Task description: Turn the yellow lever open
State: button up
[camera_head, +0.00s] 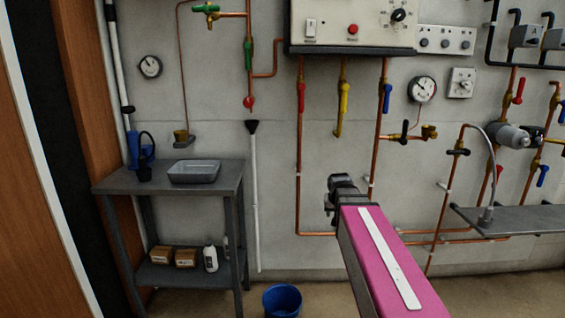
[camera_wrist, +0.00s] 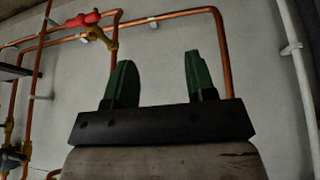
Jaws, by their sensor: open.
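The yellow lever (camera_head: 344,98) is on a copper and brass pipe just under the control box, in the head view. It hangs down along the pipe, between a red lever and a blue lever. I do not make it out in the wrist view. My gripper shows in the wrist view (camera_wrist: 160,76) with two green fingers apart and nothing between them. In the head view my pink arm reaches up from the bottom, and its dark end is below the yellow lever, well apart from it.
A red lever (camera_head: 301,97) and a blue lever (camera_head: 387,97) flank the yellow one. The control box (camera_head: 350,49) juts out above. A grey table (camera_head: 168,183) stands left, a blue bucket (camera_head: 282,300) on the floor, and a grey shelf (camera_head: 515,221) at right.

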jog(key=s+a+f+g+y, duration=0.1)
jog(key=s+f+g, duration=0.4)
jog(key=s+f, duration=1.1)
notch_tip(320, 180, down, 2)
jog(key=shift+s+a+n, duration=0.25)
jog(key=shift+a+n, duration=0.05)
jog(key=shift+a, duration=0.2)
jog(key=shift+c, duration=0.4)
dwell(0.4)
